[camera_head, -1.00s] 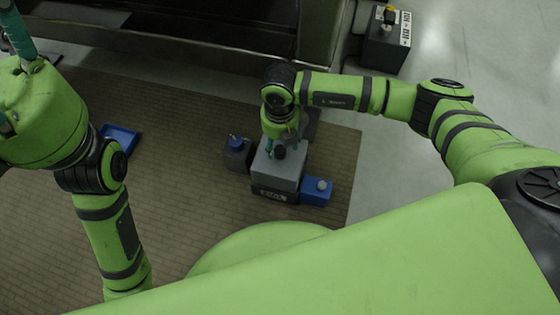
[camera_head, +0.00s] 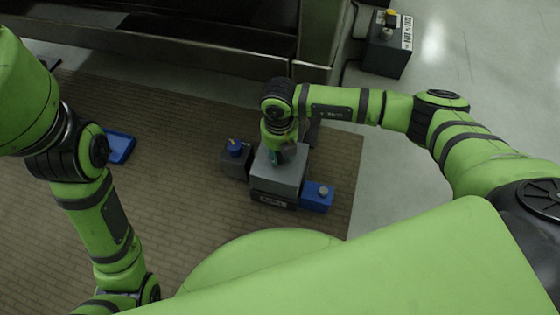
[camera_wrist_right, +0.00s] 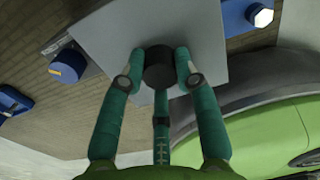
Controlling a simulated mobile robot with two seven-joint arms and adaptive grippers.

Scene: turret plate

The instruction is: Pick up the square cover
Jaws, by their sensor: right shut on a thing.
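The square cover (camera_head: 287,174) is a grey plate on top of a dark box (camera_head: 272,198) on the brown mat. In the right wrist view the cover (camera_wrist_right: 208,30) carries a round dark knob (camera_wrist_right: 158,75). My right gripper (camera_head: 274,157) is directly above the cover. Its teal fingers (camera_wrist_right: 160,63) are shut around the knob, one on each side and one at the near side. I cannot see a gap between cover and box. My left arm shows at the left, but its gripper is out of view.
A dark block with a blue knob (camera_head: 236,150) stands left of the box, and a blue block with a light knob (camera_head: 317,197) stands right of it, both close. A blue tray (camera_head: 120,147) lies further left. A dark box (camera_head: 388,50) stands at the top right.

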